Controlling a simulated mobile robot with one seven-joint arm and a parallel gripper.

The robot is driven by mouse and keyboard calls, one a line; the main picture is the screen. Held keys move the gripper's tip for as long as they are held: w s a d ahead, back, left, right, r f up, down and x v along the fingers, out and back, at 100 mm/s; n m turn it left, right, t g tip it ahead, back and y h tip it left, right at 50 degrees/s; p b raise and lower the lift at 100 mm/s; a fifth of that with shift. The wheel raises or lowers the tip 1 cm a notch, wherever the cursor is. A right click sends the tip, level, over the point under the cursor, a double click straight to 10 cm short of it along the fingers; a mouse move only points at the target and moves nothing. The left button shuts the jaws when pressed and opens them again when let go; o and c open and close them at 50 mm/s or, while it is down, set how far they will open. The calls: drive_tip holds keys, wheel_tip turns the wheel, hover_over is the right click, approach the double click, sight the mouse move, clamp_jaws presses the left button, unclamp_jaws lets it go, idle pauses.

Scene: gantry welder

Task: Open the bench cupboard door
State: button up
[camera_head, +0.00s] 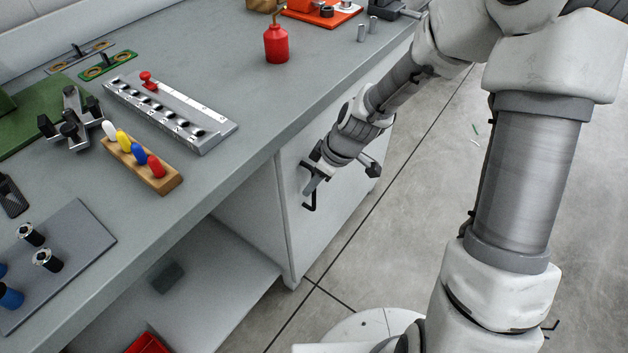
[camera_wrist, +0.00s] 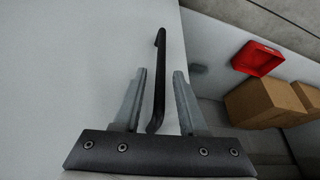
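The bench cupboard door (camera_head: 333,217) is a pale flat panel under the bench top, and it looks shut. It fills the left of the wrist view (camera_wrist: 60,80). Its handle is a black bar, partly visible below my gripper in the head view (camera_head: 309,205) and long and thin in the wrist view (camera_wrist: 160,60). My gripper (camera_head: 311,178) is at the door front by the handle. In the wrist view, my gripper (camera_wrist: 160,73) is open, with the bar between its two fingers and gaps showing on both sides. I cannot tell how deep the bar sits.
An open shelf (camera_head: 215,275) lies left of the cupboard, with a red bin (camera_wrist: 257,58) and cardboard boxes (camera_wrist: 262,100). The grey bench top (camera_head: 225,75) overhangs above, carrying a red bottle (camera_head: 277,44) and a socket rail (camera_head: 170,112).

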clamp_jaws()
idle(1.2)
